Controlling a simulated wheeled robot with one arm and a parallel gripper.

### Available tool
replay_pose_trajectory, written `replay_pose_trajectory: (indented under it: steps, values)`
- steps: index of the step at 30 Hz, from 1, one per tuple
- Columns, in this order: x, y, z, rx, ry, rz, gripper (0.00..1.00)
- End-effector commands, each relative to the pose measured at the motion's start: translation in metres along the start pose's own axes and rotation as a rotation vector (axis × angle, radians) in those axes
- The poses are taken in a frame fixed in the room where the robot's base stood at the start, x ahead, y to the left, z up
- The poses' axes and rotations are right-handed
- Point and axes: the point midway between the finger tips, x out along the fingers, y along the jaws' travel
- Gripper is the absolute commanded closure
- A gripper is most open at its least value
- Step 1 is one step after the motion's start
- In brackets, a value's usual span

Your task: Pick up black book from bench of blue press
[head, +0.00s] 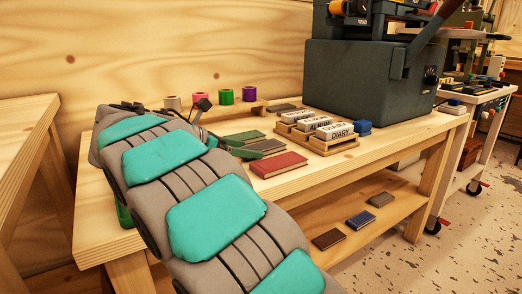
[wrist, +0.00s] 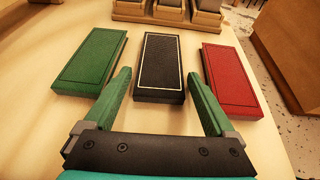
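The black book (wrist: 160,64) lies flat on the wooden bench (wrist: 35,130), its cover edged by a thin pale line. It also shows, partly hidden, in the head view (head: 268,146). A green book (wrist: 90,62) lies on its left and a red book (wrist: 232,80) on its right in the wrist view. My gripper (wrist: 158,74) is open and empty, with green fingers pointing at the black book. One finger shows on each side of the book, over the gaps to its neighbours. I cannot tell how high the fingertips are. My arm hides part of the bench in the head view.
The dark blue-grey press (head: 360,80) stands on the bench at the back right. Stamps in a wooden rack (head: 333,142) sit in front of it. Coloured rolls (head: 226,97) stand along the back. Small books (head: 360,219) lie on the lower shelf.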

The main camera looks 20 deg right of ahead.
Motion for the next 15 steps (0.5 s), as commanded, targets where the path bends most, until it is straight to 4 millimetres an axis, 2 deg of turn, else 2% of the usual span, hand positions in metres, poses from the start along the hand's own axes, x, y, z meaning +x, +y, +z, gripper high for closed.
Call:
replay_pose_trajectory:
  steps: [2,15]
  values:
    - [0.0000,0.0000,0.0000,0.000,0.000,0.000,0.20]
    - [-0.0001,-0.0002,-0.0001,0.000,0.000,-0.001,0.70]
